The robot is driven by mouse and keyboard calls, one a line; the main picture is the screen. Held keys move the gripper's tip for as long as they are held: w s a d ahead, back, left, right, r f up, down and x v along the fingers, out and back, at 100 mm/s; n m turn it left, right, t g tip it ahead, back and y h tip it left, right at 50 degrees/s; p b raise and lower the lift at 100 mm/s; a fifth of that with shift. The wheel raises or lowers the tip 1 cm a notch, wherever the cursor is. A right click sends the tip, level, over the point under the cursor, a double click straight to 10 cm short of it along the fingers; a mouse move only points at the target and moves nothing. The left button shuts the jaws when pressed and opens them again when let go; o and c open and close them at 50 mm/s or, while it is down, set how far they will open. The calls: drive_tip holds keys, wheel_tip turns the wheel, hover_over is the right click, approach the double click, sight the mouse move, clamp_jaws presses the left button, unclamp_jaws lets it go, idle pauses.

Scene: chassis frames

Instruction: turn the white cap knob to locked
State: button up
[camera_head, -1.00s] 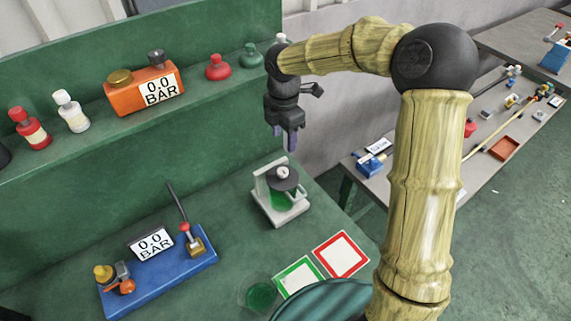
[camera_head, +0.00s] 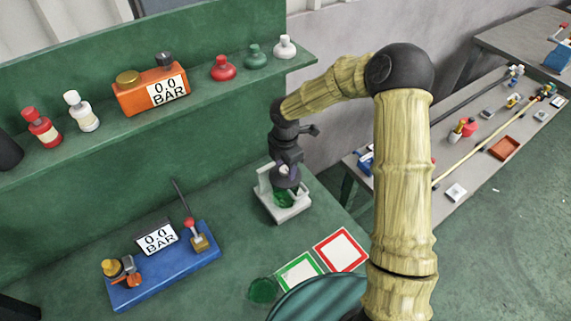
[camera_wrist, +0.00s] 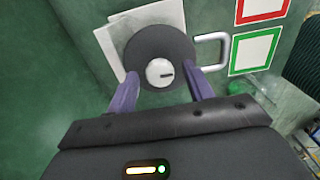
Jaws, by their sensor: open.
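The white cap knob (camera_wrist: 158,73) is a small round knob with a short dark mark pointing right in the wrist view. It sits at the centre of a dark round disc (camera_wrist: 150,45) on a pale stand. In the head view the stand (camera_head: 283,213) holds something green, and my gripper largely hides the disc and knob. My gripper (camera_wrist: 163,76) is open and directly above, pointing down. Its two purple fingers show on either side of the knob, with gaps to it in the picture. Whether the fingertips are down at knob height I cannot tell.
A pale handle (camera_wrist: 213,50) sticks out beside the disc. Green-framed (camera_head: 299,271) and red-framed (camera_head: 341,249) cards lie on the green bench near the stand, with a green round dish (camera_head: 263,290). A blue gauge base (camera_head: 165,268) stands left. A shelf with bottles is behind.

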drive_tip(key=shift+c, duration=0.2)
drive_tip(key=c, duration=0.9)
drive_tip(key=shift+c, duration=0.2)
drive_tip(key=shift+m, duration=0.4)
drive_tip(key=m+b, duration=0.2)
drive_tip(key=m, duration=0.2)
drive_tip(key=m+b, duration=0.1)
drive_tip(key=m, duration=0.3)
drive_tip(key=shift+w+m, duration=0.1)
drive_tip(key=shift+m, duration=0.2)
drive_tip(key=m+b, duration=0.2)
drive_tip(key=m, duration=0.2)
drive_tip(key=m+b, duration=0.1)
drive_tip(key=m, duration=0.3)
drive_tip(key=shift+r+m, duration=0.1)
drive_tip(key=shift+m, duration=0.2)
